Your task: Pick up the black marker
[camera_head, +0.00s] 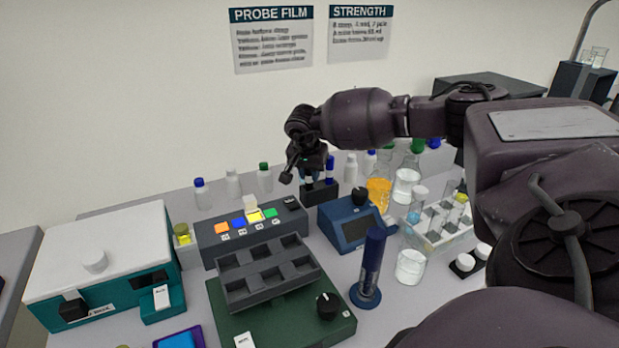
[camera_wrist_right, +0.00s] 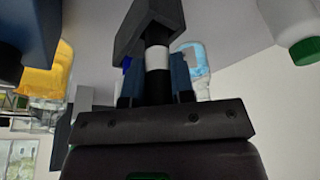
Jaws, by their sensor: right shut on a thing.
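My right gripper (camera_head: 307,169) reaches down over the small dark marker stand (camera_head: 321,193) in the middle of the table. It is shut on the black marker (camera_head: 308,182), which has a white band. In the right wrist view the marker (camera_wrist_right: 157,58) shows between the fingers, with its far end at the dark block of the stand (camera_wrist_right: 150,25). I cannot tell whether it is clear of the stand. My left gripper is out of view.
A blue device with a screen (camera_head: 345,224) is in front of the stand. A panel with coloured buttons (camera_head: 225,241) is to the left. An orange-filled beaker (camera_head: 379,191) and other glassware are close on the right. White bottles (camera_head: 233,183) line the back.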

